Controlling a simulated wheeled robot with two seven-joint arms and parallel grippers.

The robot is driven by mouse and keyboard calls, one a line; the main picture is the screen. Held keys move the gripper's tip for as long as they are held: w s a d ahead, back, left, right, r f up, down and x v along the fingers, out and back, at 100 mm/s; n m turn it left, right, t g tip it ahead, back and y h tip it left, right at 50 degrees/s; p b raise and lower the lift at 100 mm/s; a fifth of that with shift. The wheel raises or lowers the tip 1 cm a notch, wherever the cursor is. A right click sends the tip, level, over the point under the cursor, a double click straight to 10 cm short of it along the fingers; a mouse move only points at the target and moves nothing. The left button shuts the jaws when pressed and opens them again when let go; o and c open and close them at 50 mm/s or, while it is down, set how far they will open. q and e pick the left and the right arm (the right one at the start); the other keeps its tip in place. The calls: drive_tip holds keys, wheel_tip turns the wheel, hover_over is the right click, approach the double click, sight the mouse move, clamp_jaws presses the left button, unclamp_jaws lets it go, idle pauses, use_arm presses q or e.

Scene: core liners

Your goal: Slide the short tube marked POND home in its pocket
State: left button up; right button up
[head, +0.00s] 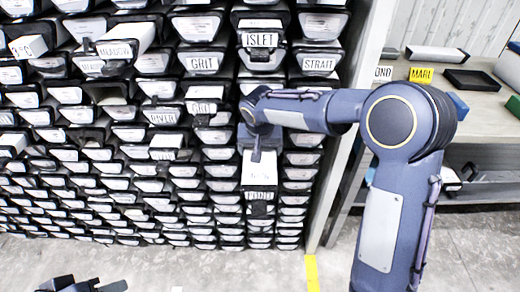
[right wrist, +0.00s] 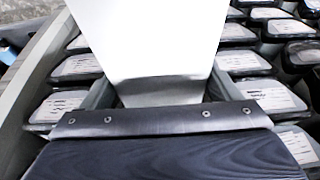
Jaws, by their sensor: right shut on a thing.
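My right gripper (head: 257,152) reaches down in front of the rack in the head view and is shut on a short white-topped tube (head: 260,172). The tube's dark front end faces me and sticks out from the rack; its label is too small to read. In the right wrist view the white tube (right wrist: 145,35) runs away from the dark gripper body, between rows of tube ends; the fingertips are hidden. I cannot tell how deep it sits in a pocket. My left gripper (head: 85,286) shows partly at the bottom left edge, away from the rack; its jaws are unclear.
The rack (head: 130,130) is full of labelled tube ends, including ISLET, GRIT and STRAIT. The MEADOW tube (head: 125,40) protrudes. On the right bench are a partly hidden card reading "OND" (head: 383,73), a yellow MARL card (head: 421,74) and a black tray (head: 472,80). Floor in front is clear.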

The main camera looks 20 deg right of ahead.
sight(259, 171)
drive_tip(key=shift+w+d+r+p, duration=0.1)
drive_tip(key=shift+w+d+p, duration=0.15)
drive_tip(key=shift+w, duration=0.45)
drive_tip(key=shift+w+d+r+p, duration=0.1)
drive_tip(key=shift+w+p, duration=0.25)
drive_tip(key=shift+w, duration=0.3)
drive_tip(key=shift+s+a, duration=0.1)
drive_tip(key=shift+s, duration=0.15)
drive_tip(key=shift+s+a+f+b, duration=0.1)
drive_tip(key=shift+s+a+b, duration=0.1)
drive_tip(key=shift+s+b, duration=0.45)
drive_tip(key=shift+s+a+r+b, duration=0.1)
drive_tip(key=shift+s+a+b, duration=0.2)
drive_tip(key=shift+s, duration=0.55)
drive_tip(key=shift+s+a+f+b, duration=0.15)
drive_tip(key=shift+s+b, duration=0.35)
drive_tip(key=shift+s, duration=0.25)
drive_tip(key=shift+s+a+b, duration=0.35)
drive_tip(key=shift+s+b, duration=0.15)
drive_tip(key=shift+s, duration=0.7)
drive_tip(key=shift+s+a+b, duration=0.35)
drive_tip(key=shift+s+b, duration=0.2)
drive_tip(key=shift+s, duration=0.65)
drive_tip(key=shift+s+a+b, duration=0.35)
drive_tip(key=shift+s+b, duration=0.15)
drive_tip(key=shift+s, duration=0.7)
drive_tip(key=shift+s, duration=0.1)
drive_tip(key=shift+w+d, duration=0.2)
drive_tip(key=shift+w, duration=0.5)
